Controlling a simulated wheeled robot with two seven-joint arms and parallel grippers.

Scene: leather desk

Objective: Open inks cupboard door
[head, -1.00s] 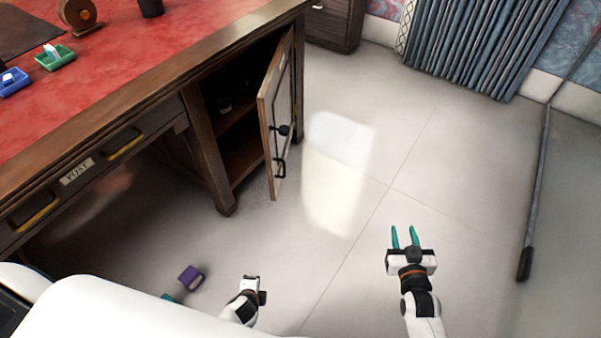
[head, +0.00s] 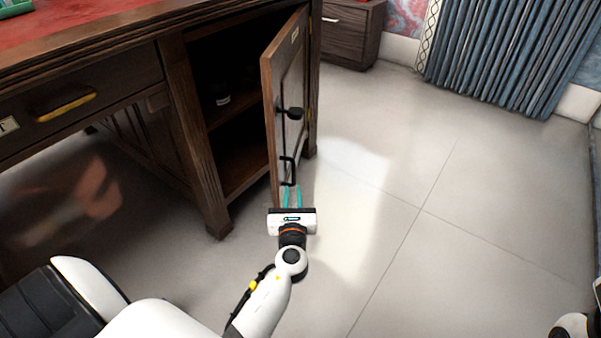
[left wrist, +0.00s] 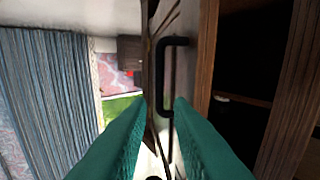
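The cupboard door (head: 285,85) is a dark wooden panel with a small label near its top, in the desk's end. It stands ajar, swung outward, with dark shelves showing behind it. A black bar handle (head: 289,171) is low on its face, below a black knob (head: 291,113). My left gripper (head: 292,196) is just below the handle, its teal fingers apart. In the left wrist view, the handle (left wrist: 165,75) lies ahead between the two open fingers (left wrist: 160,110). I cannot tell whether they touch it. My right gripper is not in view.
A small dark bottle (head: 222,97) stands on the cupboard shelf. The desk drawer (head: 80,95) with a yellow handle is shut, to the left. A dark cabinet (head: 350,35) and blue curtain (head: 500,50) are at the back. The floor right of the door is clear.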

